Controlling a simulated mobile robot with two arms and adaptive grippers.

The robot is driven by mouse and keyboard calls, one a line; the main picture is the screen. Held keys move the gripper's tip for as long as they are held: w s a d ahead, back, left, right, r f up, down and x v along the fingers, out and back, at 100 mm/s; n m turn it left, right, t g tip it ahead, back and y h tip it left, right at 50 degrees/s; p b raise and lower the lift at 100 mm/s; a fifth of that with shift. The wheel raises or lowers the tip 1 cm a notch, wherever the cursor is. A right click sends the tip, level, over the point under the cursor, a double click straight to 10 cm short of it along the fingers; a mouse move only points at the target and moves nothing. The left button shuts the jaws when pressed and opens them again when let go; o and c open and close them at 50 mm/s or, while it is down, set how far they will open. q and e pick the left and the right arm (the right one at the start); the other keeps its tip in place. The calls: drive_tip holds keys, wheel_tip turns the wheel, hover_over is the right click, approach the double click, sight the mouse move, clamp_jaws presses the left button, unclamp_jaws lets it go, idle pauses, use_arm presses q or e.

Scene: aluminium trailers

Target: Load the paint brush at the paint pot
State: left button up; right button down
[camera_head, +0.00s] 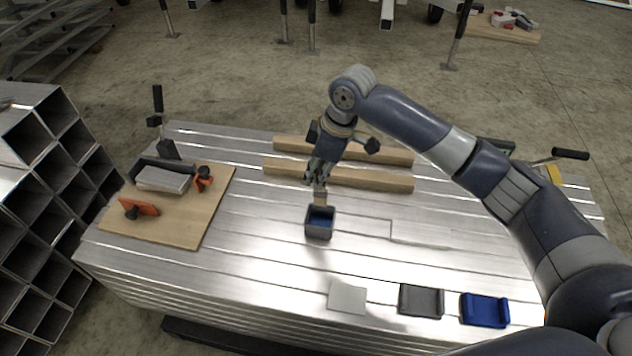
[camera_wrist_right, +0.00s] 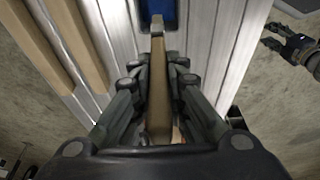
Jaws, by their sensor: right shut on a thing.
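My right gripper (camera_head: 317,182) points down above the middle of the metal table and is shut on the paint brush (camera_head: 320,199). In the right wrist view the brush's wooden handle (camera_wrist_right: 160,95) runs between the fingers. The brush's lower end is at the mouth of the paint pot (camera_head: 319,232), a small dark open box with blue inside; I cannot tell whether the bristles touch the paint. The pot also shows at the top of the right wrist view (camera_wrist_right: 148,24). What looks like my left gripper (camera_wrist_right: 293,46) hangs over the floor there, too small to judge.
Two wooden bars (camera_head: 390,182) lie behind the pot. A wooden board (camera_head: 190,232) with a grey block and orange-and-black tools is at left. A light square (camera_head: 347,297), a grey tray (camera_head: 421,300) and a blue tray (camera_head: 485,310) lie along the front edge. Metal tubes (camera_head: 30,240) stand left.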

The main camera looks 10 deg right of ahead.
sight(316, 195)
drive_tip(key=shift+f, duration=0.6)
wheel_tip(316, 195, down, 6)
drive_tip(key=shift+r, duration=0.1)
drive_tip(key=shift+f+b, duration=0.3)
drive_tip(key=shift+f, duration=0.4)
use_arm(q)
drive_tip(key=shift+w+r, duration=0.1)
drive_tip(key=shift+r, duration=0.55)
use_arm(e)
drive_tip(key=shift+f, duration=0.1)
use_arm(q)
drive_tip(key=shift+w, duration=0.4)
drive_tip(key=shift+w+d+r, duration=0.1)
drive_tip(key=shift+w+r, duration=0.05)
drive_tip(key=shift+r, duration=0.1)
use_arm(e)
drive_tip(key=shift+f, duration=0.25)
drive_tip(key=shift+f, duration=0.1)
use_arm(q)
drive_tip(key=shift+s, duration=0.35)
use_arm(e)
drive_tip(key=shift+f, duration=0.1)
use_arm(q)
drive_tip(key=shift+w, duration=0.25)
